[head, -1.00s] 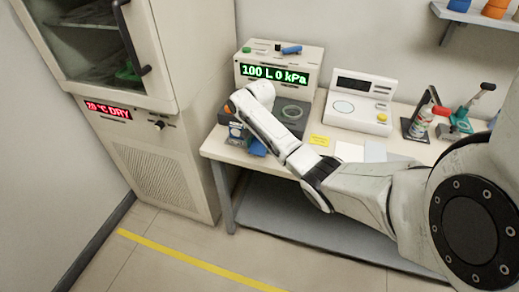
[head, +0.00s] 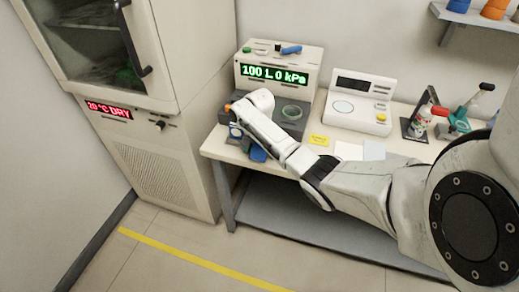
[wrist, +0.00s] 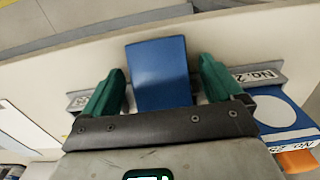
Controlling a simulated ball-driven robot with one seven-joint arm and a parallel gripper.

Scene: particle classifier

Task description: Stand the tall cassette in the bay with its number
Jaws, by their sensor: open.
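A plain blue cassette (wrist: 158,75) stands up between the green fingers of my gripper (wrist: 161,68) in the wrist view. The fingers are apart, with a gap visible on each side of it. Grey bay pieces with number labels lie behind the fingers; the right label (wrist: 258,75) starts "No. 2", its last digit unclear, and the left label (wrist: 80,101) is partly hidden. In the head view the blue cassette (head: 257,153) shows at the bench's front left edge, below my wrist. My fingers are hidden there by my arm.
A blue piece with a white round face (wrist: 277,110), labelled No. 25, lies right of my gripper, beside an orange part (wrist: 298,160). The grey unit (head: 279,68) reading kPa stands behind. A white scale (head: 358,104) and yellow note (head: 318,140) are to the right.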

